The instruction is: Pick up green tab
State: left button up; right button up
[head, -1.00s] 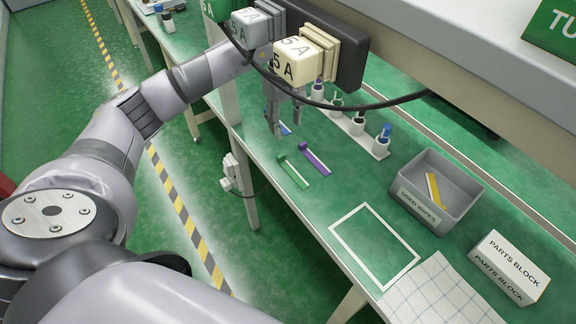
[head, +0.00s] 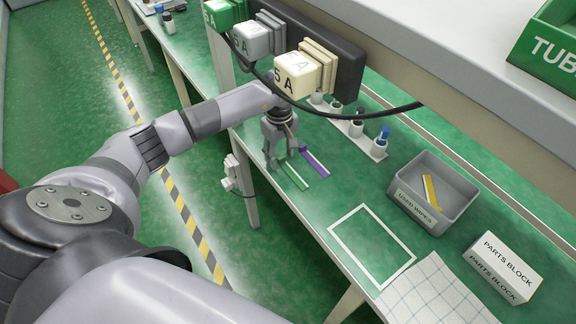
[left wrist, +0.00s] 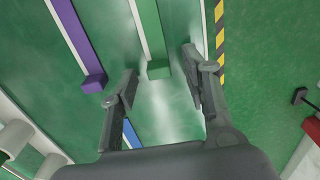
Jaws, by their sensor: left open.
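The green tab (head: 293,177) lies on the green bench top near its front edge. It has a pale strip along one side and a raised block at one end. It also shows in the left wrist view (left wrist: 149,30). My left gripper (head: 282,165) is open and empty, pointing down at the tab's block end. In the left wrist view the block end (left wrist: 158,70) sits between the two open fingers, and I see no contact. My right gripper is not in view.
A purple tab (head: 315,163) lies just right of the green one. A blue tab (left wrist: 131,134) is partly hidden by my left gripper. A bottle rack (head: 378,151), a grey bin (head: 440,220) and a white-framed area (head: 372,246) are nearby. A black cable (head: 375,118) hangs above.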

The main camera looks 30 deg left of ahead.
pick_arm(q)
jog(key=shift+f, duration=0.1)
jog(key=shift+c, duration=0.2)
jog(key=c, duration=0.8)
jog(key=shift+o, duration=0.2)
